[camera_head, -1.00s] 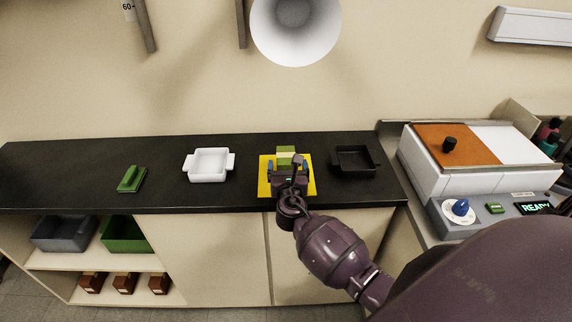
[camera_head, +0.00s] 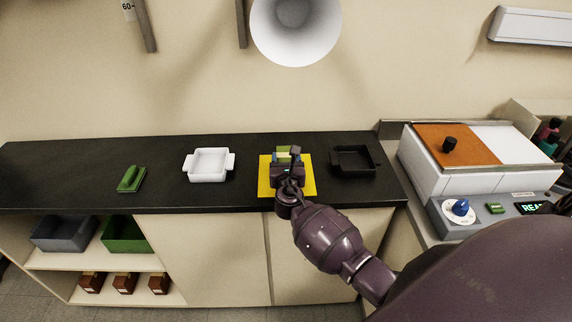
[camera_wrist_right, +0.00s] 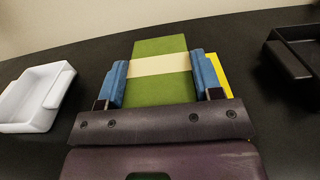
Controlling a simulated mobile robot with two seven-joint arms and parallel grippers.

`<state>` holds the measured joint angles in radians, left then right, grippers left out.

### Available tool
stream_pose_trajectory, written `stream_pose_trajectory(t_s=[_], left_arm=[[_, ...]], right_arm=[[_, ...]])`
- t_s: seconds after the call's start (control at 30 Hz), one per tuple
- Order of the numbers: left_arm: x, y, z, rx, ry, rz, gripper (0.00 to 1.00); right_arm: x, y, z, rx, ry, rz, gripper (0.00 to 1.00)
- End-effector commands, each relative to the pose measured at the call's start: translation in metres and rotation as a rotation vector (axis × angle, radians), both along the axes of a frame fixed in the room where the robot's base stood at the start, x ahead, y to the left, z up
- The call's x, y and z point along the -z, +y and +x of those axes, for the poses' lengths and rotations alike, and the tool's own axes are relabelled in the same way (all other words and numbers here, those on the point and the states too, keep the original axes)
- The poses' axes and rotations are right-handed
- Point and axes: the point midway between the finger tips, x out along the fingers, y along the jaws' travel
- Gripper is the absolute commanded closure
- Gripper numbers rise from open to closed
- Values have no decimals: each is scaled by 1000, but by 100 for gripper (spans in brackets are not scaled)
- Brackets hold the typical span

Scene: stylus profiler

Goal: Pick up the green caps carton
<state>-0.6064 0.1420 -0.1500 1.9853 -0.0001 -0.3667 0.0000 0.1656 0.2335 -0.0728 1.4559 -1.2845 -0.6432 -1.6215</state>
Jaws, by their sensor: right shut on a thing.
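The green caps carton (camera_head: 284,150) is green with a pale band and is at the yellow mat (camera_head: 265,188) on the black counter. It also shows in the right wrist view (camera_wrist_right: 160,91), between the two blue fingers. My right gripper (camera_head: 286,162) is shut on the carton, one finger on each side of it. Its palm hides the carton's near end, and I cannot tell whether the carton touches the mat. My left gripper is not in view.
A white tray (camera_head: 209,178) stands left of the mat and a black tray (camera_head: 354,173) stands close on its right. A green object (camera_head: 131,179) lies farther left. An instrument with a blue knob (camera_head: 460,207) stands at right. Counter between is clear.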

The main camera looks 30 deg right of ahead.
Motion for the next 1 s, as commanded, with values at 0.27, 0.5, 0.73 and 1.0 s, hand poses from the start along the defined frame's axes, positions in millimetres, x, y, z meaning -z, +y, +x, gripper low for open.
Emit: stream_pose_trajectory(t_s=[0.27, 0.5, 0.73, 1.0], left_arm=[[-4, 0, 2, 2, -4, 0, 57], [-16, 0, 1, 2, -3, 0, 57], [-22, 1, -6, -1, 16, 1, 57], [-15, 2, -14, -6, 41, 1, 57]], right_arm=[[-8, 0, 0, 0, -3, 1, 67], [-50, 0, 0, 1, -6, 0, 67], [-110, 0, 0, 0, -5, -1, 67], [-168, 0, 0, -1, -4, -3, 67]])
